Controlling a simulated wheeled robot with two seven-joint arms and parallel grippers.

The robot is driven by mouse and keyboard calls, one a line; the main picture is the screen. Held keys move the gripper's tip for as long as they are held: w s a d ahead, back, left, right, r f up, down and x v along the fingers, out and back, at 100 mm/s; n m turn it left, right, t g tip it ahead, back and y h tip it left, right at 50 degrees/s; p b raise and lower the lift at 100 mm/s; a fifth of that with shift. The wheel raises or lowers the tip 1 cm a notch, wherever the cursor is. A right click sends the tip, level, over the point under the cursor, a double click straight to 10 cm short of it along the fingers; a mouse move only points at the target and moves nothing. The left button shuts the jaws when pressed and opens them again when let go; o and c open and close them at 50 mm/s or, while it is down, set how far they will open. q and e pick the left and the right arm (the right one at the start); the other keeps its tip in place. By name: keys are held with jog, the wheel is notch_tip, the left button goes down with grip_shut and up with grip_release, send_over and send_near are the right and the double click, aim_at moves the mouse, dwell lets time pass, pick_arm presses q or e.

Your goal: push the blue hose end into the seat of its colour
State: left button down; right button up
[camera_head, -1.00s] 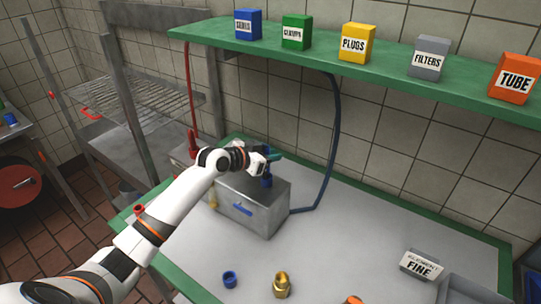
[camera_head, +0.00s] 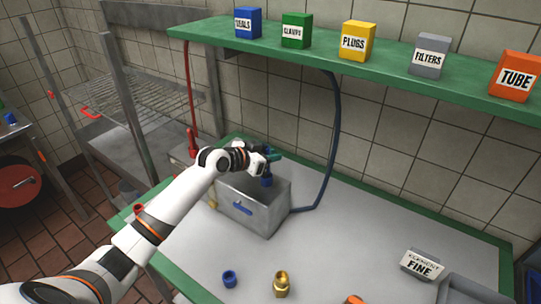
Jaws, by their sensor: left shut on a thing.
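My left gripper (camera_head: 270,158) is above the back right part of a grey metal box (camera_head: 252,217) on the table. It is shut on what appears to be the blue hose end (camera_head: 267,181), a blue piece directly below the fingers at the box top. Whether this piece is inside a seat or only resting above it I cannot tell. The dark blue hose (camera_head: 335,130) hangs from the shelf, bends at the table and passes out of sight at the box's right corner. The blue seat is not clearly seen. My right gripper is not in view.
A red hose end (camera_head: 192,143) stands at the box's far left. A blue ring (camera_head: 229,279) and a brass fitting (camera_head: 281,284) lie at the front. A FINE element sign (camera_head: 422,264) is at the right. The green shelf (camera_head: 390,71) overhangs the back; the table's middle right is clear.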

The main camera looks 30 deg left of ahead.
aim_at(270, 173)
pick_arm(q)
jog(key=shift+f+b, duration=1.45)
jog(key=shift+f, duration=0.45)
jog(key=c, duration=1.2)
grip_release()
jog(key=shift+c, duration=0.2)
jog(key=shift+s+a+r, duration=0.1)
jog(key=shift+s+a, duration=0.1)
jog(key=shift+s, duration=0.05)
jog(key=b+v, duration=0.4)
jog(key=v, duration=0.7)
jog(key=shift+s, duration=0.2)
